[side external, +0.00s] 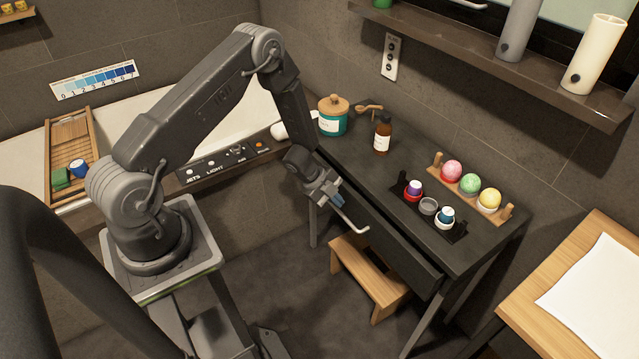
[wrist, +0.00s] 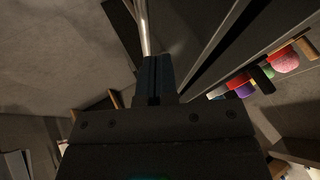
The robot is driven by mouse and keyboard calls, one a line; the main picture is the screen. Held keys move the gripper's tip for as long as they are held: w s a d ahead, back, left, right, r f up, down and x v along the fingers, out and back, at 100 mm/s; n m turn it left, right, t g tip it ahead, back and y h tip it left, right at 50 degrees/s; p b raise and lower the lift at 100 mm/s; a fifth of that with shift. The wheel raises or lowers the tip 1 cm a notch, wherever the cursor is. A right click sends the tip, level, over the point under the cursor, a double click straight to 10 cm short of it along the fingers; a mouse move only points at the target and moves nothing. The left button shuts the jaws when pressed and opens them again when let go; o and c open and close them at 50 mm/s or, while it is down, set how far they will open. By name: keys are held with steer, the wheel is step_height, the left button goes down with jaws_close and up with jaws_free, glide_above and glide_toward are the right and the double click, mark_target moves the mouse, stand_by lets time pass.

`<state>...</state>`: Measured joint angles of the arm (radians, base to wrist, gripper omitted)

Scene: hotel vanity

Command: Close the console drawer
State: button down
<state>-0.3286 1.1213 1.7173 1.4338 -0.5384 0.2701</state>
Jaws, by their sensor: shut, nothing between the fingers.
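The dark console (side external: 400,165) stands against the wall. Its drawer (side external: 405,250) sits under the top, and its front stands out a little from the console's edge, so it looks partly open. A pale bar handle (side external: 352,226) is on the drawer front; it also shows in the wrist view (wrist: 144,28). My gripper (side external: 339,201) is shut and empty, at the left part of the drawer front by the handle. In the wrist view, the closed fingers (wrist: 156,62) point along the handle; I cannot tell whether they touch it.
A teal jar (side external: 333,120), a brown bottle (side external: 383,136), a black holder with small cups (side external: 428,206) and a wooden rack with coloured balls (side external: 469,184) stand on the console. A wooden stool (side external: 365,275) is below the drawer. A bathtub (side external: 235,105) lies behind my arm.

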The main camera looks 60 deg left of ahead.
steer(key=s+v, duration=0.1)
steer(key=v, duration=0.9)
steer(key=s+a+f+m+t+y, duration=0.1)
steer(key=s+a+f+t+y, duration=0.4)
steer(key=a+f+t, duration=0.6)
steer(key=w+d+r+t, duration=0.1)
steer(key=w, duration=1.2)
steer(key=shift+w+r, duration=0.2)
steer(key=w, duration=0.4)
steer(key=shift+w+r, duration=0.1)
